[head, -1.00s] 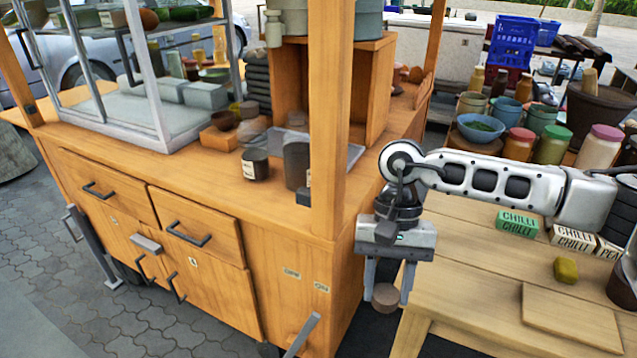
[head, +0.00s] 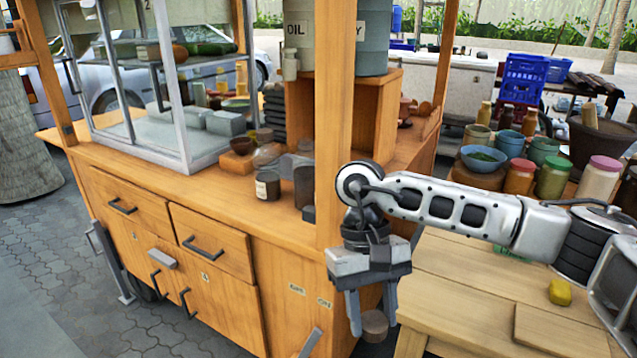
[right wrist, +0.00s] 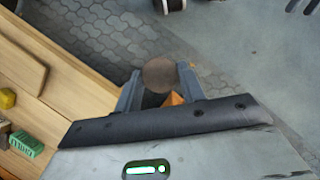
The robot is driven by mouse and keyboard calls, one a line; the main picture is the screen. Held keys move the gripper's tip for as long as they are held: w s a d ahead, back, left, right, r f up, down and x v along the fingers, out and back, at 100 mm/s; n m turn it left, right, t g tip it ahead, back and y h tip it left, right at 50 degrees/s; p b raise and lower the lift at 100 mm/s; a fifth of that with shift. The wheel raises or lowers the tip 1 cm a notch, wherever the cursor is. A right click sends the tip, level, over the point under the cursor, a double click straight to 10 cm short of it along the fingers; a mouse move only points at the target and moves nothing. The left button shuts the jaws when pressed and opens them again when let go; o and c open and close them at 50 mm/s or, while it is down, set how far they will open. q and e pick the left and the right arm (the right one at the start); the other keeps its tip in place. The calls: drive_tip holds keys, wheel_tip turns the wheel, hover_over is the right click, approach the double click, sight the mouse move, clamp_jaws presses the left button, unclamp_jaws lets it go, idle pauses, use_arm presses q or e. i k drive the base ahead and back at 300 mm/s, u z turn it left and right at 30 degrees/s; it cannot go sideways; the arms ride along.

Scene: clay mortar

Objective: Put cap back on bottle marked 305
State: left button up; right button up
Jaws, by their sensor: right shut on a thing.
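My right gripper (head: 373,314) points down in front of the cart's right corner, in the gap beside the wooden table. It is shut on a round brown cap (head: 376,326). In the right wrist view the cap (right wrist: 160,74) sits between the fingertips, above the paving. A short dark jar with a pale label (head: 267,186) stands on the cart top, left of the post. A taller dark bottle (head: 304,184) stands just right of it. The label is too small to read, so I cannot tell which is marked 305. My left gripper is not in view.
The thick wooden post (head: 335,120) stands between the dark jars and my right arm. A glass case (head: 150,90) stands on the cart's left. Several lidded jars (head: 553,176) and a blue bowl (head: 484,158) stand behind the wooden table (head: 470,300). A yellow block (head: 560,292) lies on the table.

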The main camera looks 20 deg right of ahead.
sight(304, 162)
drive_tip(key=z, duration=3)
drive_tip(key=k, duration=1.3)
drive_tip(key=u, duration=1.5)
drive_tip(key=i, duration=1)
